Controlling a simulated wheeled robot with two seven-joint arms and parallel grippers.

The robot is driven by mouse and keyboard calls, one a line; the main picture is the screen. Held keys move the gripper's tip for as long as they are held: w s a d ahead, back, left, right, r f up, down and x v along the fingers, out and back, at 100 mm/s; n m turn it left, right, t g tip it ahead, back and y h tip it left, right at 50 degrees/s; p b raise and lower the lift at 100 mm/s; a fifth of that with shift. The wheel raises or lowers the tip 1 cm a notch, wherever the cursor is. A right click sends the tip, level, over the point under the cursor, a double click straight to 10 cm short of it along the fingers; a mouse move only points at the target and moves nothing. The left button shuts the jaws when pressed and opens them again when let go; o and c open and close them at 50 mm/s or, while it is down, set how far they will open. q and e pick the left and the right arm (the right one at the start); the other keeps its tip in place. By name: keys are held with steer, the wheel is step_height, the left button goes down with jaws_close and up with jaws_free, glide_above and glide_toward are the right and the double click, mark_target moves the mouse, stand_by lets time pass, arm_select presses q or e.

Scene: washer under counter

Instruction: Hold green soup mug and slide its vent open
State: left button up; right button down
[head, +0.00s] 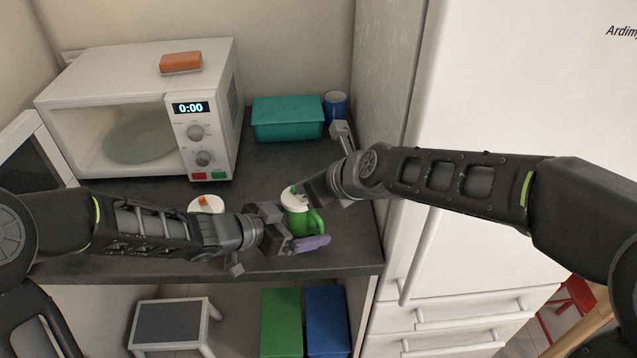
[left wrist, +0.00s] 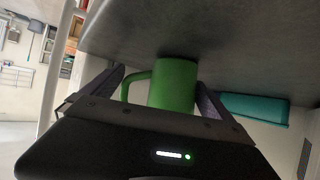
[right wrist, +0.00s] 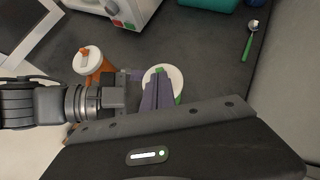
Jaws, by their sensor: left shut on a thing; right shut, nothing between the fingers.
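The green soup mug (head: 303,221) with a white lid stands upright on the dark counter in the head view. Its green body (left wrist: 176,85) and handle show in the left wrist view. My left gripper (head: 288,228) is shut on the mug body, one finger on each side. My right gripper (head: 307,193) is shut and empty, its fingertips at the lid's top. In the right wrist view its closed fingers (right wrist: 158,92) cover part of the white lid (right wrist: 172,76). A small green piece shows on the lid beside the fingertips; the vent's position is hard to tell.
An orange mug with a white lid (right wrist: 90,62) stands left of the green mug. A microwave (head: 140,105) with its door open stands at the back left, an orange sponge on top.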

steer(key=v, duration=0.3)
steer(key=shift+s+r, duration=0.25)
steer(key=shift+r, duration=0.05)
steer(key=shift+s+d+r, duration=0.3)
steer(key=shift+d+r, duration=0.1)
